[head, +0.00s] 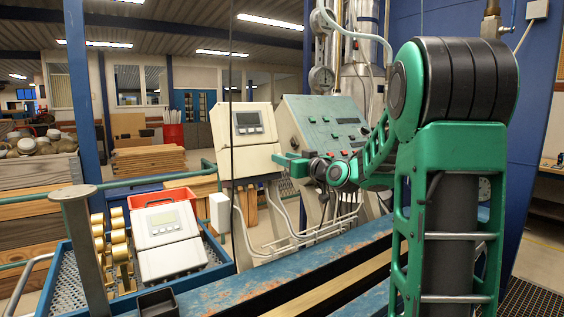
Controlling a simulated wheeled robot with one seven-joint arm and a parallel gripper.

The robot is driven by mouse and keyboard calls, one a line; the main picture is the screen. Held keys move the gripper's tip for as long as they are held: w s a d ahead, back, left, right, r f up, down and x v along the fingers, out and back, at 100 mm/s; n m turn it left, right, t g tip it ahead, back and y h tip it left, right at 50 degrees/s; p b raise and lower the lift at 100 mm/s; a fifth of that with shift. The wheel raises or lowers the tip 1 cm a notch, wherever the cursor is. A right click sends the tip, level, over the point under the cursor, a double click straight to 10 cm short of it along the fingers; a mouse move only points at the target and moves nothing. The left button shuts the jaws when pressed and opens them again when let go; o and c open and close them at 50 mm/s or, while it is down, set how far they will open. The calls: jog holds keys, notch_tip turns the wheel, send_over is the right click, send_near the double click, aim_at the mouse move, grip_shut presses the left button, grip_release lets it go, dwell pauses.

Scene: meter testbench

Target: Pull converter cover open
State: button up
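A light grey converter (246,140) with a dark display and a button row stands upright in the middle of the head view. Its lower front cover (247,163) looks closed. My gripper (284,163) is green and reaches in from the right, at the lower right edge of this converter. Whether it touches the cover is too small to tell. Its finger gap cannot be made out, and nothing is seen held in it. A second, similar converter (167,238) lies tilted in the blue tray at the lower left.
The blue tray (226,268) also holds brass parts (119,250) and a red bin (160,198). A metal post (78,240) stands at its left. A grey control panel (318,132) stands behind my gripper. A worn blue bench beam (250,285) crosses the front.

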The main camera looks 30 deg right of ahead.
jog(key=shift+w, duration=0.3)
grip_shut()
